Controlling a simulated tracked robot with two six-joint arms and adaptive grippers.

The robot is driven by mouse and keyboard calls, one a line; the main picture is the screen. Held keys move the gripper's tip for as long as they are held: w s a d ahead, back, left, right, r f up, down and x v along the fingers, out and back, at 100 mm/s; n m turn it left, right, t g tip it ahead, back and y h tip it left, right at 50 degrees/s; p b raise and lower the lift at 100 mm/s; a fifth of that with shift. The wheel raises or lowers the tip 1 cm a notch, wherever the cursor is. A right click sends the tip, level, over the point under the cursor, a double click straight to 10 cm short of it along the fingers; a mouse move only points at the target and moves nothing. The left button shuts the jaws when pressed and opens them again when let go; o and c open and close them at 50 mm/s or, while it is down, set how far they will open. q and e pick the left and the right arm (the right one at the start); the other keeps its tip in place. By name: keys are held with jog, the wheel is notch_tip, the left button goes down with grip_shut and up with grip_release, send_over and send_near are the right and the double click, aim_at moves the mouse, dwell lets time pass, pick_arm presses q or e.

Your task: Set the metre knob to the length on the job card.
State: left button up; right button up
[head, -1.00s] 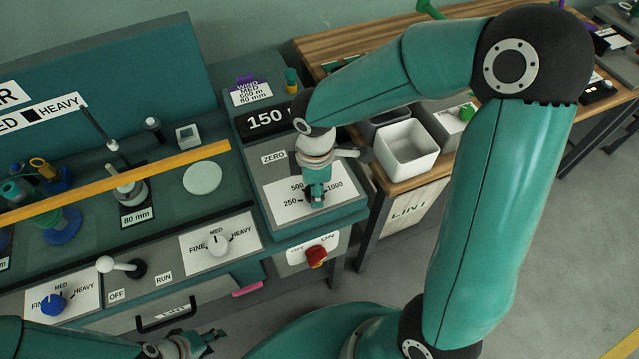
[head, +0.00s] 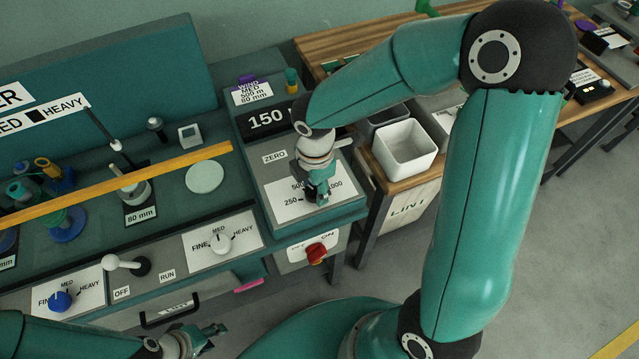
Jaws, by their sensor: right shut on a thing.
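The job card (head: 253,94) stands on top of the right-hand console and reads WIND, MED, 500 m, 80 mm. Below it a dark display (head: 267,119) shows 150. The metre dial plate (head: 284,201) carries the marks 250, 500 and 1000; the 500 and 1000 marks are partly covered. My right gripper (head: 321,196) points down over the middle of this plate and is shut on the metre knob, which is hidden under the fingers. I cannot read the knob's pointer. My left gripper (head: 213,337) is low at the bottom left, empty, its fingertips apart.
A red switch (head: 316,253) sits on the console front below the dial. A FINE-MED-HEAVY knob (head: 221,240), a white-handled lever (head: 122,263) and a yellow bar (head: 120,183) lie to the left. A white bin (head: 404,153) stands on the wooden bench at right.

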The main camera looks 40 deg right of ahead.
aim_at(315, 190)
jog(key=shift+s+a+f, duration=0.15)
jog(key=o, duration=1.1)
jog(key=shift+o, duration=0.2)
notch_tip(315, 190, up, 12)
